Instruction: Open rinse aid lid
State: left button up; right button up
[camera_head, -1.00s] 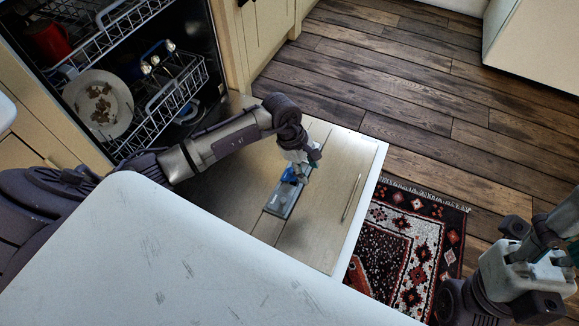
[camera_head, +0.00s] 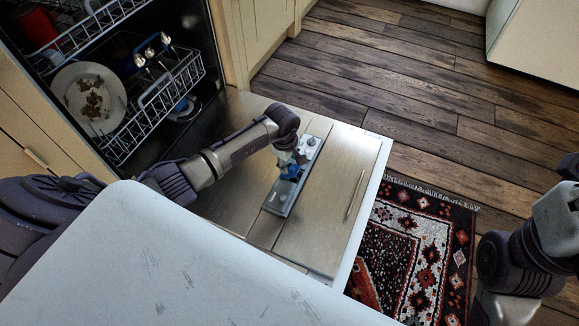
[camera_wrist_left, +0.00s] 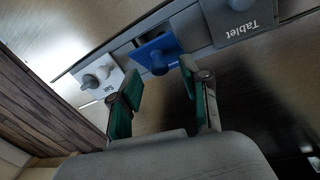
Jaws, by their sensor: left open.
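The blue lid (camera_head: 291,172) sits mid-way along the grey dispenser panel (camera_head: 275,207) on the inside of the lowered dishwasher door. In the left wrist view the blue lid (camera_wrist_left: 155,50), with a raised knob, lies between a white lid marked Salt (camera_wrist_left: 101,80) and a grey lid marked Tablet (camera_wrist_left: 242,20). No rinse aid wording is readable. My left gripper (camera_head: 287,159) is close by the blue lid. In the left wrist view its green-padded fingers (camera_wrist_left: 160,80) are apart, with nothing between them, and point towards the blue lid. My right gripper's fingers are not visible.
The dishwasher racks (camera_head: 160,110) hold a dirty plate (camera_head: 89,98) and a red item (camera_head: 36,28). A white countertop (camera_head: 170,270) fills the lower left, below my left arm. A patterned rug (camera_head: 420,240) lies right of the door. The wooden floor beyond is clear.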

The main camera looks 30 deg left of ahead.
pick_arm(q)
jog(key=shift+w+f, duration=0.1)
jog(key=shift+f, duration=0.45)
grip_shut()
